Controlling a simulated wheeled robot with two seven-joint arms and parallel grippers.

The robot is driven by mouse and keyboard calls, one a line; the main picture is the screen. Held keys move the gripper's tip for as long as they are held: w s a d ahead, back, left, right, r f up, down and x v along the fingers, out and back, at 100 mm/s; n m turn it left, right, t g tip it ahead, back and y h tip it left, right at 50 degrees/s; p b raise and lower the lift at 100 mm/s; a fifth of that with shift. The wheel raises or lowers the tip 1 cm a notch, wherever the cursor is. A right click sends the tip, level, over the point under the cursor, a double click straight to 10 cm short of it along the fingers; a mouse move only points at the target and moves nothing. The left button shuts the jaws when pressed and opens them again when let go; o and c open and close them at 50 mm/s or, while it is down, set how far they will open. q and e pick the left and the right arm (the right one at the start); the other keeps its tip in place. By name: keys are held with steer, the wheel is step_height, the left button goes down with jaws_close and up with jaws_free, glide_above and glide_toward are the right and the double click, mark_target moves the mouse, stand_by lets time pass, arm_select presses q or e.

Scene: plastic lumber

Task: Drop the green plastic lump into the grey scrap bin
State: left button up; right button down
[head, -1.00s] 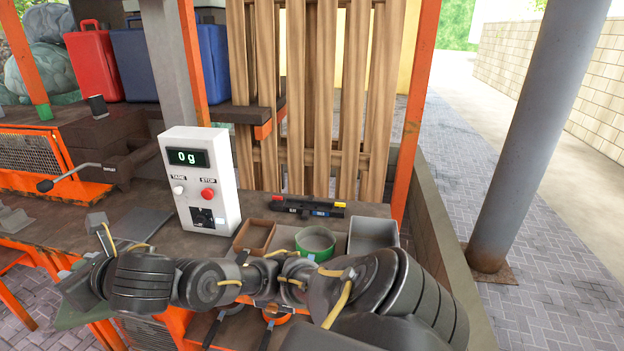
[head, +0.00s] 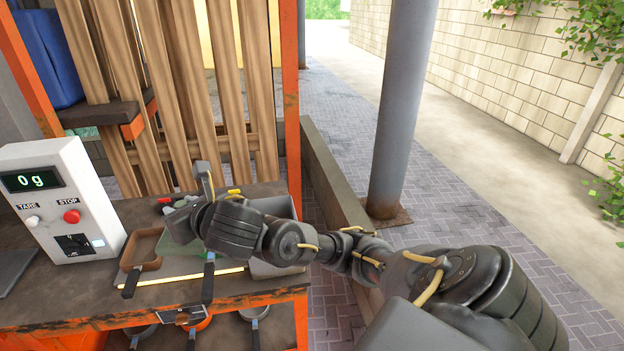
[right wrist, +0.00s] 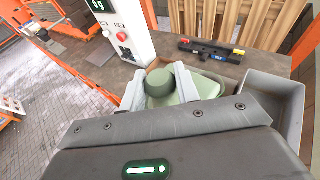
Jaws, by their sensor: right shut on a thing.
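My right gripper (head: 190,207) is above the back of the bench, its arm coming in from the right. In the right wrist view its two fingers (right wrist: 158,80) are shut on a dark green rounded lump (right wrist: 160,83). A paler green surface shows around and beyond the fingers; I cannot tell whether it is part of the lump or a tray below. The grey scrap bin (right wrist: 280,88) is an open box just right of the gripper. In the head view the arm partly hides this bin (head: 284,207). My left gripper is not in view.
A white scale box (head: 62,200) reading 0 g stands left. A brown tray (head: 128,254) and a yellow strip (head: 190,277) lie on the bench (head: 60,305). Wooden slats stand behind. An orange post (head: 290,100) rises near the bin.

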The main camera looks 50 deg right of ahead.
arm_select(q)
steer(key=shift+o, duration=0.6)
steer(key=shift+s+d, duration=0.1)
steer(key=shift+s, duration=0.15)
arm_select(e)
steer(key=shift+s+d, duration=0.15)
steer(key=shift+d, duration=0.15)
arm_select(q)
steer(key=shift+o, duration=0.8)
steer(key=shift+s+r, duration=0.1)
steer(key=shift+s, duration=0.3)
arm_select(e)
steer(key=shift+d, duration=0.1)
arm_select(q)
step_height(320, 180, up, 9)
steer(key=p, duration=0.9)
arm_select(e)
steer(key=s+d+f+n+y, duration=0.1)
steer(key=s+d+f+y, duration=0.1)
steer(key=s+d, duration=0.75)
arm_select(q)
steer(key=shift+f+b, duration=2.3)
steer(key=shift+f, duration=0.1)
arm_select(e)
steer(key=w+d+f, duration=0.8)
steer(key=d+f, duration=0.2)
steer(key=f, duration=0.3)
steer(key=shift+d, duration=0.25)
